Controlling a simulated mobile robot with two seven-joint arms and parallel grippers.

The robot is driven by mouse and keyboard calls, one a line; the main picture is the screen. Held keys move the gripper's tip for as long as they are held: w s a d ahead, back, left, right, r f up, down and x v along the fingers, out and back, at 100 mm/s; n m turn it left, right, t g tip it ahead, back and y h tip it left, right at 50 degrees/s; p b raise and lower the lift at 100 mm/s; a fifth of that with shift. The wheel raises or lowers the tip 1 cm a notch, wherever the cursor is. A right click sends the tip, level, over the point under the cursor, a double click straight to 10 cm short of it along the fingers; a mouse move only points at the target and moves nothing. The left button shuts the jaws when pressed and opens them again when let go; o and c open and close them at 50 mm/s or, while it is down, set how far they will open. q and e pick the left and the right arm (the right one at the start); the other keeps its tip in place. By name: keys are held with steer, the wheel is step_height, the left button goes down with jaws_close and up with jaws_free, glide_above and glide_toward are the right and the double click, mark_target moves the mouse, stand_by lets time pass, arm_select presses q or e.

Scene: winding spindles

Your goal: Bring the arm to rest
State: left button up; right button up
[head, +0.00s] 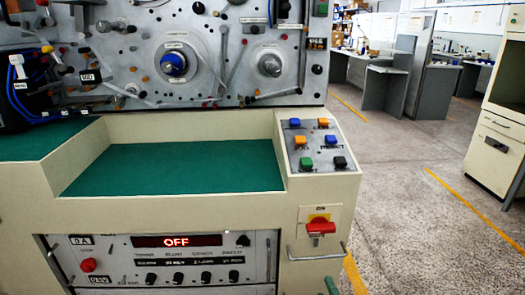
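Neither of my grippers shows in the head view, and no arm of mine can be made out for sure. The winding machine's upright grey panel (215,62) fills the upper left. It carries a spindle with a blue knob (173,64) and, to its right, a spindle with a bare metal hub (271,66). No gripper is seen touching either spindle.
Below the panel lies an empty recessed green shelf (170,168). A button box (318,145) and a red rotary switch (320,227) are at its right. The display (177,241) reads OFF. Speckled floor (410,200) is open at right, before a cabinet (497,140).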

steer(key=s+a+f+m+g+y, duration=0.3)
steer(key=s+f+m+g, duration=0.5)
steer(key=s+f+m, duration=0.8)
arm_select(q)
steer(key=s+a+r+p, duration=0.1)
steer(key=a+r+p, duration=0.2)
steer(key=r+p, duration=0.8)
steer(key=p, duration=0.4)
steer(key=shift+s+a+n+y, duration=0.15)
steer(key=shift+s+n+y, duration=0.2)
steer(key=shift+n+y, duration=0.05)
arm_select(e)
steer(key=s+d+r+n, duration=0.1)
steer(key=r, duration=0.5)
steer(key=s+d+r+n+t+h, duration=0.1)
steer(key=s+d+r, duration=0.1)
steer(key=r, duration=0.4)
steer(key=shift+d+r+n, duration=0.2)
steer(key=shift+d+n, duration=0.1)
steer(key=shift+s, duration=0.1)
